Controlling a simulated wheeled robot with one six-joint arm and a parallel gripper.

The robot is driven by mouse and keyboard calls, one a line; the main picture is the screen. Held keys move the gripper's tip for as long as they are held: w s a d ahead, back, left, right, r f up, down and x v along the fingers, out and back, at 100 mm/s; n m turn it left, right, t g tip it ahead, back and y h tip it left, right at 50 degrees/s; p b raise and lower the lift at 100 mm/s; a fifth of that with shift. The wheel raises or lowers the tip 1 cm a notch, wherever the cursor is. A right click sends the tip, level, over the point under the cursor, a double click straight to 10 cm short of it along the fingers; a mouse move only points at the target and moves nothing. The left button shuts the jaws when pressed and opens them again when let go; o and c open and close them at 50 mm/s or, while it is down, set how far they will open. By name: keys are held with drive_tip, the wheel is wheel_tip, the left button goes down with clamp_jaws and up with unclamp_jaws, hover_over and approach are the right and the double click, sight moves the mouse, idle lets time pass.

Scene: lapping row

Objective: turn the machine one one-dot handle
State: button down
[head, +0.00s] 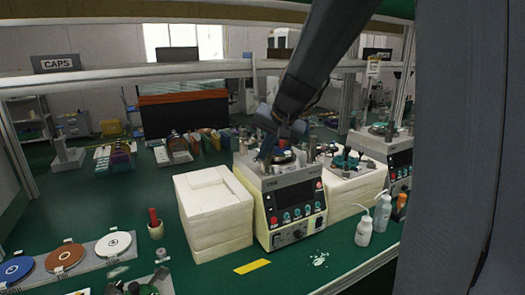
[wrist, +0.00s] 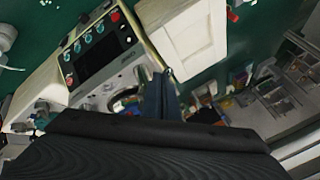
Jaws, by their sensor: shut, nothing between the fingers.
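A lapping machine (head: 290,200) with a dark screen panel, red buttons and a round top plate stands on the green bench in the head view. It shows upside down in the wrist view (wrist: 118,65). My gripper (head: 266,157) is over the left part of the machine's top. In the wrist view my gripper's fingers (wrist: 160,92) are together with nothing between them, beside the round plate (wrist: 125,103). I cannot tell whether the fingers touch anything. No one-dot mark can be made out; my arm and gripper cover part of the machine's top, and the handle is not clear.
White blocks (head: 214,215) stand close on the machine's left. Another block (head: 352,190) and a second machine (head: 390,150) stand to the right. White bottles (head: 364,230) stand near the front edge. A shelf rail (head: 130,78) crosses behind. Bench before the machine is mostly clear.

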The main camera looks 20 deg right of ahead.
drive_tip(key=shift+w+a, duration=0.6)
drive_tip(key=shift+a, duration=0.15)
drive_tip(key=shift+w+a, duration=0.55)
drive_tip(key=shift+a, duration=0.2)
drive_tip(key=shift+w, duration=0.1)
